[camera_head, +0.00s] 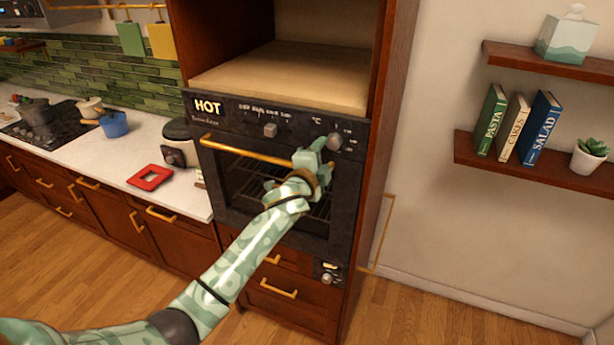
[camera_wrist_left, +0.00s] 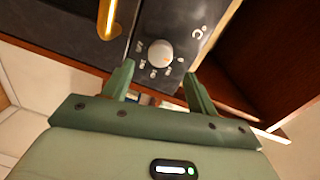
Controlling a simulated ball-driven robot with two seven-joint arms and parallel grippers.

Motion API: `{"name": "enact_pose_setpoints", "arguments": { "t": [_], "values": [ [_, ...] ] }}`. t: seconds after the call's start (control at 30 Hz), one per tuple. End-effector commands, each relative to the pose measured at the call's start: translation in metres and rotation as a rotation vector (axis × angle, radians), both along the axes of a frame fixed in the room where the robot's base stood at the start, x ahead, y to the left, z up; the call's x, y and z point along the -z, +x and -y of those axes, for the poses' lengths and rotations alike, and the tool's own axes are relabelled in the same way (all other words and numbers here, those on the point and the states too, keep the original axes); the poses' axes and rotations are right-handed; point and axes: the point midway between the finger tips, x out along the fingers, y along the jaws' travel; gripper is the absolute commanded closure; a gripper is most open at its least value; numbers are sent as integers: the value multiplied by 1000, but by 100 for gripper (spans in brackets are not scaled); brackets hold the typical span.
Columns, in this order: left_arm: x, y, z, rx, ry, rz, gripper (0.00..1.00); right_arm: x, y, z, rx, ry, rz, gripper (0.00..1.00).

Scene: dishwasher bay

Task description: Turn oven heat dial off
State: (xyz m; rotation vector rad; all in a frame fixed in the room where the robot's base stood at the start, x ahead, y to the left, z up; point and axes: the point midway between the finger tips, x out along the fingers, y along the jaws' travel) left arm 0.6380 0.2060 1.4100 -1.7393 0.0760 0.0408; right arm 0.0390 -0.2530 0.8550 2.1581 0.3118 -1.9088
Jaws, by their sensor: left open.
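The oven (camera_head: 228,205) is built into a tall wooden cabinet, with a dark control panel that reads HOT. The heat dial (camera_head: 335,141), a round grey knob near the °C mark, sits at the panel's right end. It also shows in the left wrist view as a pale knob (camera_wrist_left: 160,52) ringed by small markings. My left gripper (camera_head: 324,150) is open just in front of this dial. In the left wrist view the dial lies beyond and between the two open fingertips (camera_wrist_left: 157,76), with nothing held. A second knob (camera_head: 270,130) is further left. My right gripper is not in view.
The oven's gold door handle (camera_head: 250,150) runs just below the panel, close to my left gripper. An empty open cabinet shelf (camera_head: 285,75) is above. A counter (camera_head: 90,150) with a red trivet (camera_head: 150,177) stands left, and a bookshelf (camera_head: 560,172) hangs on the right wall.

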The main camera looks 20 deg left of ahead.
Motion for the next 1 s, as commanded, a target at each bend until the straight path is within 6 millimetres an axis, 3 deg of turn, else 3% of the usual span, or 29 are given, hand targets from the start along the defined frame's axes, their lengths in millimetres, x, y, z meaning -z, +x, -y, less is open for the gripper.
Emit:
{"name": "enact_pose_setpoints", "arguments": {
  "t": [0.2, 0.4, 0.6, 1.0],
  "values": [
    [-1, -58, -2, 1, 0, -2, 42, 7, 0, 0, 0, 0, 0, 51],
    [-4, -94, -3, 0, -1, -3, 42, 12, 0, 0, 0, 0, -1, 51],
    [-6, -105, -3, -1, -1, -2, 42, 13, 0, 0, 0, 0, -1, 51],
    [-7, -105, -3, -1, -1, -1, 42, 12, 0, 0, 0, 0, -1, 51]
  ]
}}
